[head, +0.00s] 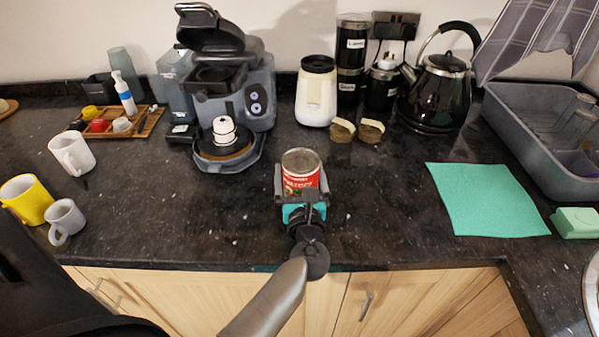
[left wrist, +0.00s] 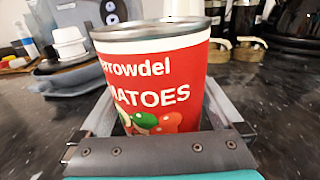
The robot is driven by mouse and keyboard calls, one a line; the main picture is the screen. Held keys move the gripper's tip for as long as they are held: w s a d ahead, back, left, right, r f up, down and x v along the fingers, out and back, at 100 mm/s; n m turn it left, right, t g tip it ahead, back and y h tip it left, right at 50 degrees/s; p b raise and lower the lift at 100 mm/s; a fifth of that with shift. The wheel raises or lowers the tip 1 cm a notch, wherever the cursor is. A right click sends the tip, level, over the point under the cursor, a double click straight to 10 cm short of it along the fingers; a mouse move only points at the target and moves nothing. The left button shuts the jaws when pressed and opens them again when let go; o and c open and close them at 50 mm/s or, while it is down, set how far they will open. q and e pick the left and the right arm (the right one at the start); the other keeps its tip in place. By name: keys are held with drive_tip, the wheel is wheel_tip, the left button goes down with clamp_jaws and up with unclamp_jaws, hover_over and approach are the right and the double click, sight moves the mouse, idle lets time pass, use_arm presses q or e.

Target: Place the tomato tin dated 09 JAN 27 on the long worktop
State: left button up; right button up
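A red tomato tin (head: 301,177) with a bare metal top is upright over the long worktop (head: 375,215), in the middle of the head view. My left gripper (head: 301,190) has a finger on each side of it, both seeming to touch. In the left wrist view the tin (left wrist: 155,85) fills the space between the fingers, its label reading "TOMATOES". No date shows on the visible side. The tin's base is hidden, so I cannot tell whether it rests on the worktop or is held just above. My right gripper is not in view.
A coffee machine (head: 228,95) stands behind left. A cream canister (head: 317,92), small jars (head: 371,132) and a black kettle (head: 437,92) stand behind. Mugs (head: 73,153) are left; a green cloth (head: 485,200) and grey rack (head: 530,130) are right. Worktop beside the tin is clear.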

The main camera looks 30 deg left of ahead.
use_arm(q)
drive_tip(key=shift+r, duration=0.1)
drive_tip(key=shift+s+d, duration=0.15)
drive_tip(key=shift+s, duration=0.05)
drive_tip(key=v, duration=1.1)
drive_tip(key=shift+s+d, duration=0.1)
drive_tip(key=shift+s, duration=0.15)
